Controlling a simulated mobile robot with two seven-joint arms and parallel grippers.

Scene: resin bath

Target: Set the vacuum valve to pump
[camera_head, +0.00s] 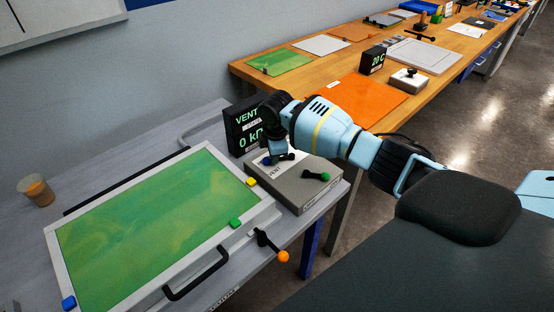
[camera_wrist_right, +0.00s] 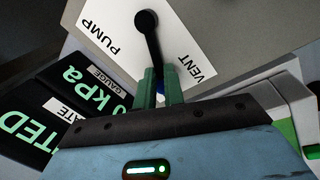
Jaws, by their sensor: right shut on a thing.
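The vacuum valve is a black lever (camera_wrist_right: 152,42) on a white label plate (camera_wrist_right: 120,45) marked PUMP and VENT. The plate sits on top of a grey box (camera_head: 300,202) beside the green-filled bath (camera_head: 145,232). My right gripper (camera_wrist_right: 160,90) is shut on the lever's blue knob, a bit of which shows between its green fingers. In the head view the right gripper (camera_head: 278,152) reaches down over the box. The lever points between the two words, closer in angle to VENT. The gauge display (camera_head: 243,127) reads VENTED, 0 kPa. My left gripper is out of view.
A second lever with a green knob (camera_head: 318,176) is on the same box. An orange-knobbed lever (camera_head: 272,245) and a black handle (camera_head: 198,275) are at the bath's front. A cup (camera_head: 37,190) stands at the left. A wooden bench (camera_head: 330,70) stands behind.

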